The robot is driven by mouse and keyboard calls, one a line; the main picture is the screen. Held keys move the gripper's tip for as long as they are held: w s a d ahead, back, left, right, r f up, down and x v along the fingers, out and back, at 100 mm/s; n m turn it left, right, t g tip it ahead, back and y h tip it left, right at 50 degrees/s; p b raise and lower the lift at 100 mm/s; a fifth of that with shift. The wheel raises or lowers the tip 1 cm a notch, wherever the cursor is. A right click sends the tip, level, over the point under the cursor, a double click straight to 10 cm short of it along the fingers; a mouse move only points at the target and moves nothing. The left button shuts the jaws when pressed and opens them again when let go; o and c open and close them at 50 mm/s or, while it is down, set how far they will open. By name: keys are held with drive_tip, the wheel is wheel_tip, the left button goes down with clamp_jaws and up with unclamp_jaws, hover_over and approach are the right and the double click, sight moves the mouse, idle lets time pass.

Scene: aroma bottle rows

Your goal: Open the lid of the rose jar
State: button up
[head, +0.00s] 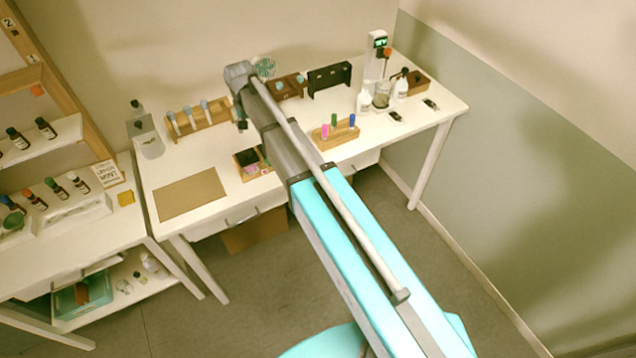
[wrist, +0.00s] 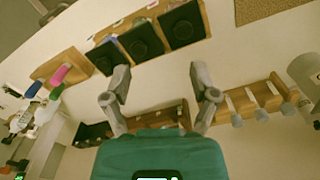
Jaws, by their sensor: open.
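A wooden tray (head: 249,177) near the front edge of the white table holds dark square jar lids, partly hidden by my arm in the head view. The wrist view shows three black square lids in it: a right one (wrist: 183,23), a middle one (wrist: 141,41) and a left one (wrist: 106,58). All three look closed. I cannot read which jar is rose. My gripper (wrist: 158,78) is open and empty, its two fingers apart over the white table, just below the tray in the wrist view. In the head view the fingers are not clear.
A rack (head: 200,122) with several tubes stands left of my arm. A wooden block (head: 335,136) with pink, green and blue pegs stands to the right. A brown mat (head: 190,195) lies flat at front left. White bottles (head: 363,101) and a device stand at back right.

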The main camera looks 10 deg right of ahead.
drive_tip(key=s+d+f+b, duration=0.4)
drive_tip(key=s+d, duration=0.4)
drive_tip(key=s, duration=0.1)
drive_tip(key=s+d+f+n+b, duration=0.1)
drive_tip(key=s+d+f+b, duration=0.4)
drive_tip(key=s+d, duration=0.3)
drive_tip(key=shift+s+d+f, duration=0.15)
drive_tip(key=shift+s+f, duration=0.05)
drive_tip(key=shift+s, duration=0.3)
wheel_tip(320, 180, up, 11)
drive_tip(key=m+p, duration=0.6)
drive_tip(key=p, duration=0.5)
hover_over(247, 152)
drive_tip(key=shift+f, duration=0.2)
wheel_tip(247, 152, down, 14)
drive_tip(key=b, duration=1.3)
drive_tip(key=shift+r+b, duration=0.25)
drive_tip(key=shift+b, duration=0.15)
